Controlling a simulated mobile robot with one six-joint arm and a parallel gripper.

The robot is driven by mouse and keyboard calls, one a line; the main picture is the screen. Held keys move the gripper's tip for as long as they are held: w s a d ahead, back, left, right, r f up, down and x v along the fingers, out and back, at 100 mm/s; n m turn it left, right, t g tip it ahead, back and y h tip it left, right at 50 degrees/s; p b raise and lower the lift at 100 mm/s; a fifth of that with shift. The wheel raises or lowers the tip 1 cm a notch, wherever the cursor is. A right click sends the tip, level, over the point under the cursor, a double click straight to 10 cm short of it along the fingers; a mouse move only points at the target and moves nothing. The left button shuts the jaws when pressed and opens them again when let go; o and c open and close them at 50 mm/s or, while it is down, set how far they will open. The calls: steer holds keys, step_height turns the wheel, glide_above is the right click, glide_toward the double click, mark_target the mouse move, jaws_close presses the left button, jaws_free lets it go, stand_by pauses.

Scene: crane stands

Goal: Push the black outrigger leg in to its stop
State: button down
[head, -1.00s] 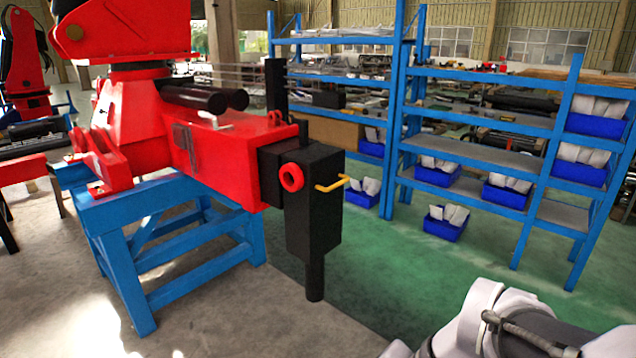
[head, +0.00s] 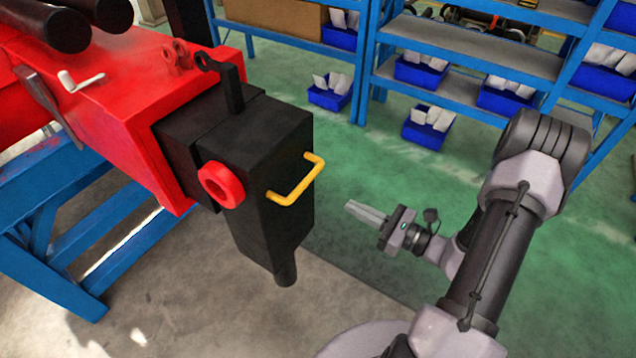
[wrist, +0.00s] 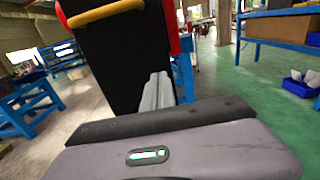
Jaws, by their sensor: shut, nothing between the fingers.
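The black outrigger leg (head: 270,180) stands at the end of the red crane beam (head: 130,90). A short black section (head: 185,150) shows between the leg and the beam's end. The leg bears a yellow handle (head: 297,182) and a red ring (head: 220,184). My gripper (head: 352,208) is shut and empty, to the right of the leg and apart from it, pointing toward it. In the wrist view my gripper's fingers (wrist: 157,92) show in front of the leg (wrist: 125,60), with the yellow handle (wrist: 105,11) at the top.
A blue stand (head: 50,235) carries the crane at the left. Blue shelving (head: 440,75) with blue bins (head: 428,130) stands behind. The green floor (head: 365,160) between the leg and the shelving is clear.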

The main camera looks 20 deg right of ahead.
mark_target(310, 185)
steer(key=b+x, duration=0.2)
steer(key=x, duration=0.7)
steer(key=shift+w+a+f, duration=0.15)
steer(key=shift+w+a, duration=0.05)
steer(key=shift+w, duration=0.1)
steer(key=shift+w+a, duration=0.15)
steer(key=shift+w, duration=0.15)
steer(key=shift+w+a, duration=0.15)
steer(key=shift+w, duration=0.05)
steer(key=x, duration=0.8)
steer(key=shift+w+a+r, duration=0.15)
steer(key=shift+w+r, duration=0.05)
steer(key=shift+w, duration=0.1)
